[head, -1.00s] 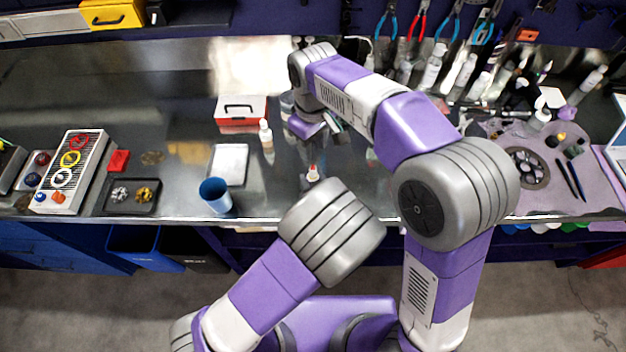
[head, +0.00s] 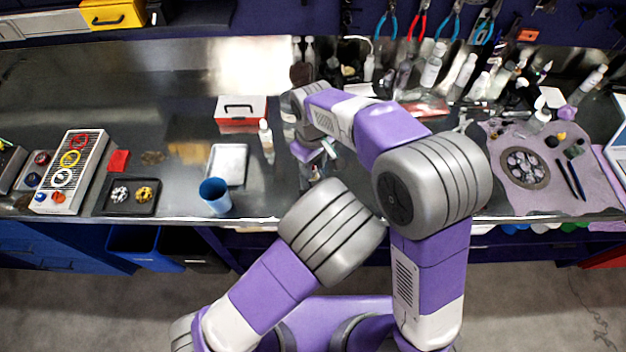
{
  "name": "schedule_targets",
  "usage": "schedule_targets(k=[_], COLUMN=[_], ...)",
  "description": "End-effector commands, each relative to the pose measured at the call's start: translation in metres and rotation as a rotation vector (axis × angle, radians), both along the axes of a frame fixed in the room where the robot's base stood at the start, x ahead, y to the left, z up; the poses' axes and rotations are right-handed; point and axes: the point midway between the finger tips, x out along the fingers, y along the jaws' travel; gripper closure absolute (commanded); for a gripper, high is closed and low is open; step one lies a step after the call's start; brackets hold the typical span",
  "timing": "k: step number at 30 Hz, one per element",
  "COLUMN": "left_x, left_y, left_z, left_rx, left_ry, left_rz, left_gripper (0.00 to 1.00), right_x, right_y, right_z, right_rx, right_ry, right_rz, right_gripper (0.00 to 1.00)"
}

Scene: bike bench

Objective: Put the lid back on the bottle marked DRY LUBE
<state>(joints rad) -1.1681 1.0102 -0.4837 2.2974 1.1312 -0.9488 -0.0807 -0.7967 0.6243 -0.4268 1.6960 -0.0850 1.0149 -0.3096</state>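My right gripper (head: 318,163) is low over the bench, just behind the rounded joint of my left arm. Its fingers are small and partly covered, so I cannot tell whether they are open or holding anything. The small bottle with a red-orange tip seen there earlier is now mostly hidden by this gripper. A white-capped bottle (head: 266,136) stands upright left of the gripper, by the red box. No DRY LUBE marking is readable, and I cannot make out a loose lid. My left gripper is not visible; only its arm shows.
A silver tray (head: 229,164), blue cup (head: 215,195) and red-and-white box (head: 241,112) stand to the left. Several bottles, including a clear one (head: 432,66), crowd the back right. A purple mat (head: 560,190) with parts lies at right.

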Motion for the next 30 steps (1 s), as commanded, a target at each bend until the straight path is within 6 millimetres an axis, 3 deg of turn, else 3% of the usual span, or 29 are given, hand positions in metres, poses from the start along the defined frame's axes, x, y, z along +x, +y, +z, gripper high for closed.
schedule_targets(k=[1,6,10,11,15,24,30], left_x=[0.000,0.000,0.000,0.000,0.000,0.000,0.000], left_y=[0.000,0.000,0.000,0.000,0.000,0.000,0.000], left_z=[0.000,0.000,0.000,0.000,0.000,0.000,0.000], left_rx=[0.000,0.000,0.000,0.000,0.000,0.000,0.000], left_ry=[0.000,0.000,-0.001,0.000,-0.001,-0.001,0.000], left_rz=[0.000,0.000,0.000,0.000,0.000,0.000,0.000], left_gripper=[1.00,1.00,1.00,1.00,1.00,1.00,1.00], right_x=[0.000,0.000,0.000,0.000,0.000,0.000,0.001], right_y=[0.000,0.000,0.000,0.000,0.000,0.000,0.000], right_z=[0.000,0.000,0.000,0.001,0.001,0.002,0.027], right_rx=[0.000,0.000,0.001,0.001,0.001,0.001,0.003], right_ry=[0.000,0.000,-0.001,-0.001,-0.001,-0.001,-0.003], right_rz=[0.000,0.000,0.000,0.000,0.000,0.000,0.001], right_gripper=[0.71,0.97,1.00,0.79,0.57,0.56,0.56])
